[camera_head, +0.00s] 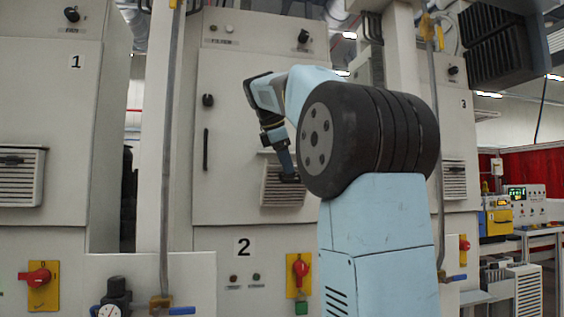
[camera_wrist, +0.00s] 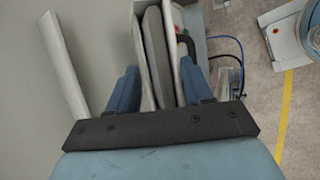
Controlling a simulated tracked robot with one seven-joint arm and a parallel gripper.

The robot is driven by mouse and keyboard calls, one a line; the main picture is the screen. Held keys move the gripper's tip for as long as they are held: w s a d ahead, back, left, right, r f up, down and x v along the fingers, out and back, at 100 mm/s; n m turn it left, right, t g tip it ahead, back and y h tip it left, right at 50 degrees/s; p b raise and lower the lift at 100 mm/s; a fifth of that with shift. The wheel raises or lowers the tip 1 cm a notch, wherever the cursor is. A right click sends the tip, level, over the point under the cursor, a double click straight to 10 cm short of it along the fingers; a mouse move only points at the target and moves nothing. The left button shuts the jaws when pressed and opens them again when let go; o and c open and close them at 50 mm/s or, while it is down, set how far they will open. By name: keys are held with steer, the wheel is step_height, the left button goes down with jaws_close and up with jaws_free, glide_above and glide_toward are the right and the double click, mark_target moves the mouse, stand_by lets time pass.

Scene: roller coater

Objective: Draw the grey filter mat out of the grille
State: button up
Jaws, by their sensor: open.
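The louvred grille (camera_head: 283,190) is on the door of cabinet 2 in the head view, partly covered by my arm. My gripper (camera_head: 289,176) is in front of it, pointing down. In the wrist view my gripper (camera_wrist: 160,82) is open, with one blue finger on each side of the pale grille housing (camera_wrist: 143,15). A grey slab that looks like the filter mat (camera_wrist: 156,55) stands edge-on in the housing, between the fingers. I cannot tell whether either finger touches it. I cannot make out the mat in the head view.
Cabinet 2's door has a dark vertical handle (camera_head: 206,149) left of the grille. A red rotary switch (camera_head: 300,270) sits below. A vertical pipe (camera_head: 169,150) stands to the left. In the wrist view a pale strip (camera_wrist: 63,65) lies left; floor with a yellow line (camera_wrist: 285,110) shows right.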

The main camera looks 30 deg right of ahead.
jaws_close()
stand_by(0.3)
steer(key=shift+s+r, duration=0.1)
steer(key=s+a+r, duration=0.2)
steer(key=s+r, duration=0.6)
steer(key=r, duration=0.2)
steer(key=shift+s+a, duration=0.3)
steer(key=shift+s, duration=0.05)
stand_by(3.0)
steer(key=shift+s+r, duration=0.1)
steer(key=shift+r, duration=0.05)
steer(key=shift+s, duration=0.1)
